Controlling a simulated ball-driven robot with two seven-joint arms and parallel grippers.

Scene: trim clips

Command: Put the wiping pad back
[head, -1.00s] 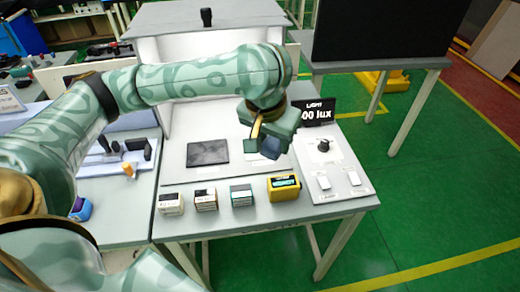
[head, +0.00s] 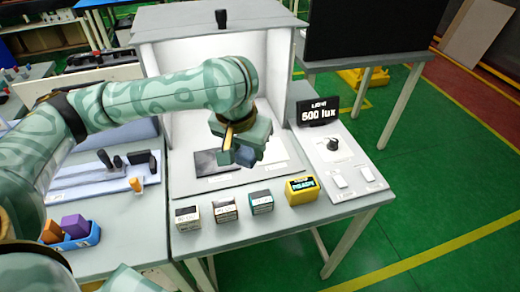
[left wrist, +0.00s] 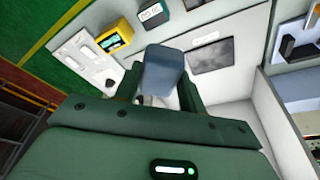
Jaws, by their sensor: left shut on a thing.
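My left gripper (head: 238,150) hangs over the light booth floor, between a dark square plate (head: 205,163) and a pale square. It is shut on the wiping pad, a blue-grey block that shows at the fingertips in the head view (head: 246,157) and between the fingers in the left wrist view (left wrist: 163,72). The pad looks clear of the booth floor, but the gap is hard to judge. The gripper hides part of the dark plate, which shows whole in the left wrist view (left wrist: 212,55). My right gripper is not in view.
Several small boxes, including a yellow device (head: 301,190), line the table's front edge. A control panel (head: 340,165) and lux sign (head: 317,110) stand at right. At left are a blue tray (head: 82,240) with purple and orange blocks, and a rack with black-handled tools (head: 140,157).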

